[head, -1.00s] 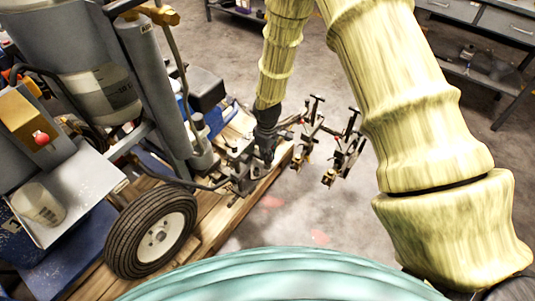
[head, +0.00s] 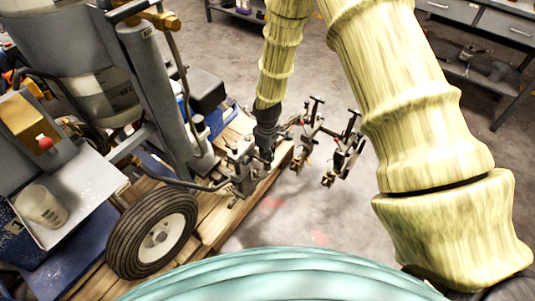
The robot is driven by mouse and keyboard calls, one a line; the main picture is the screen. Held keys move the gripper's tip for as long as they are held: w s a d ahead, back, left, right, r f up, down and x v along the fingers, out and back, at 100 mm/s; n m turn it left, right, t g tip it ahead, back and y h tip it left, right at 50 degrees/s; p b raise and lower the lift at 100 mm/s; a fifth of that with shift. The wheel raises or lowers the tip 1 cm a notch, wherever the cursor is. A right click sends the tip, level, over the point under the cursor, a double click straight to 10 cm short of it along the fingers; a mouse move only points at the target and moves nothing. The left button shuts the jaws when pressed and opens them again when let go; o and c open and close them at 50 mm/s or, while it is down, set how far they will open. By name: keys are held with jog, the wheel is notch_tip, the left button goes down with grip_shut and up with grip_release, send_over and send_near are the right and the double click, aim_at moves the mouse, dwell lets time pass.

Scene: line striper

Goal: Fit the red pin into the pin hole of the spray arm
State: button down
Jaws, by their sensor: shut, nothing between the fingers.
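The spray arm (head: 322,148) is a dark metal assembly with several upright black handles, reaching out to the right from the line striper's frame over the floor. My gripper (head: 266,155) is dark, points down and is at the left end of the spray arm, close beside the metal clamp blocks. It is shut with nothing seen in it. Whether it touches the blocks I cannot tell. I cannot make out the red pin or the pin hole; they are too small or hidden by the gripper and brackets.
The line striper's wheel (head: 152,232) rests on a wooden pallet (head: 222,215). My arm covers much of the right. Grey workbenches (head: 490,30) stand behind. The concrete floor (head: 300,215) is clear at centre.

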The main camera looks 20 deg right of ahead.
jog(key=shift+f, duration=0.65)
dwell(1.2)
jog(key=shift+r+p, duration=0.4)
jog(key=shift+r, duration=0.25)
jog(key=shift+f, duration=0.65)
dwell(1.7)
jog(key=shift+r, duration=0.2)
jog(key=shift+r+p, duration=0.3)
jog(key=shift+r, duration=0.05)
jog(key=shift+r, duration=0.1)
jog(key=c, duration=1.2)
grip_release()
jog(key=shift+c, duration=0.2)
